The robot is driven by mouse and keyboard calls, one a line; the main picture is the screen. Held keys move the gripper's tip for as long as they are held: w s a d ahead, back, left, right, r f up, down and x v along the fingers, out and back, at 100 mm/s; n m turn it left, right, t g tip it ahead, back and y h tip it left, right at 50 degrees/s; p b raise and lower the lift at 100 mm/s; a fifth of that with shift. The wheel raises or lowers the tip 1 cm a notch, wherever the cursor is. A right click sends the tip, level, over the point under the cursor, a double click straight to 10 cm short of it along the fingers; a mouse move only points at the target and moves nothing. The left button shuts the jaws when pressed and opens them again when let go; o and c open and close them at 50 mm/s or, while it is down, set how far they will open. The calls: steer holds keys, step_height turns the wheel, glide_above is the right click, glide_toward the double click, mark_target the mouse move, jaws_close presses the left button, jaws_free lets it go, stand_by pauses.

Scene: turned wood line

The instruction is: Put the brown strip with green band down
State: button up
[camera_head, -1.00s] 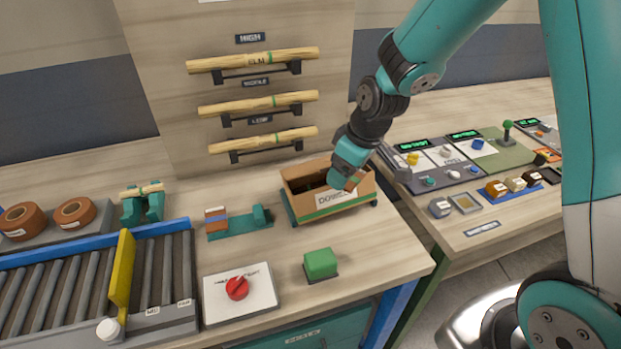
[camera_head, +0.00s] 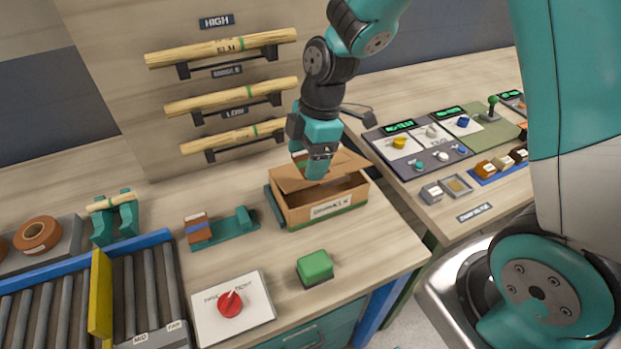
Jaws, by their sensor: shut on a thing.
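My gripper (camera_head: 317,172) points down over the open cardboard box (camera_head: 305,213). It is shut on a flat brown strip (camera_head: 289,181), which sits tilted at the level of the box's rim. A bit of green shows beside the fingers, near the strip's upper edge. The fingers hide part of the strip, and I cannot tell whether it touches the box. The box has a white label on its front and a dark, partly visible inside.
A green block (camera_head: 315,267) and a red knob on a white plate (camera_head: 231,303) stand in front of the box. A teal holder (camera_head: 236,226) is to its left. Dowels (camera_head: 232,96) rest on wall racks behind. A control panel (camera_head: 415,147) is at right.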

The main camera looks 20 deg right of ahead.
mark_target(307, 184)
steer(key=x, duration=0.2)
steer(key=d+x, duration=0.1)
steer(key=x, duration=0.4)
steer(key=shift+d+f+p, duration=0.35)
steer(key=shift+d, duration=0.05)
steer(key=o, duration=1.1)
steer(key=b+v, duration=0.1)
steer(key=v, duration=0.5)
steer(key=b+v, duration=0.1)
steer(key=v, duration=0.5)
steer(key=shift+s+a+r, duration=0.15)
steer(key=shift+a, duration=0.05)
steer(key=s+a+r+m, duration=0.3)
steer(key=s+r+m, duration=0.1)
steer(key=s, duration=0.5)
steer(key=s+a+r+m+y, duration=0.1)
steer(key=s+a+r+m, duration=0.2)
steer(key=s+m, duration=0.4)
steer(key=shift+s+a+r, duration=0.2)
steer(key=shift+s+r, duration=0.65)
steer(key=shift+s, duration=0.35)
